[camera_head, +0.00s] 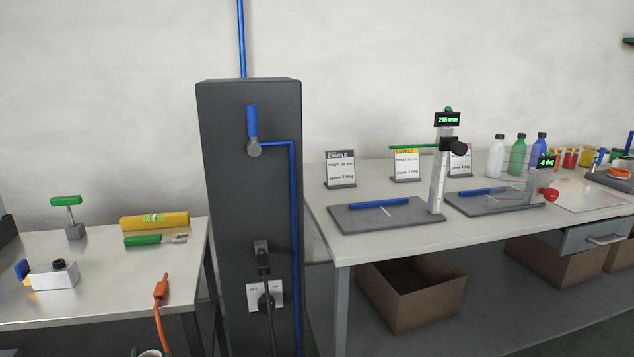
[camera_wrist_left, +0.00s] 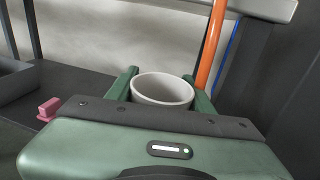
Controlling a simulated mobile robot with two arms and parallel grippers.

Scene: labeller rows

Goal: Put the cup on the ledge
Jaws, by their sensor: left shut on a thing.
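A white cup (camera_wrist_left: 163,90) sits between the two green fingers of my left gripper (camera_wrist_left: 163,88) in the left wrist view. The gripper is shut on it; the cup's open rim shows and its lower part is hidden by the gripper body. In the head view only the rim of the cup (camera_head: 151,354) and a green fingertip show at the bottom edge, in front of the left bench. No surface is plainly marked as the ledge, so I cannot tell which it is. My right gripper is in neither view.
A dark column (camera_head: 225,180) stands between the benches. The right bench (camera_head: 318,200) carries gauges and bottles.

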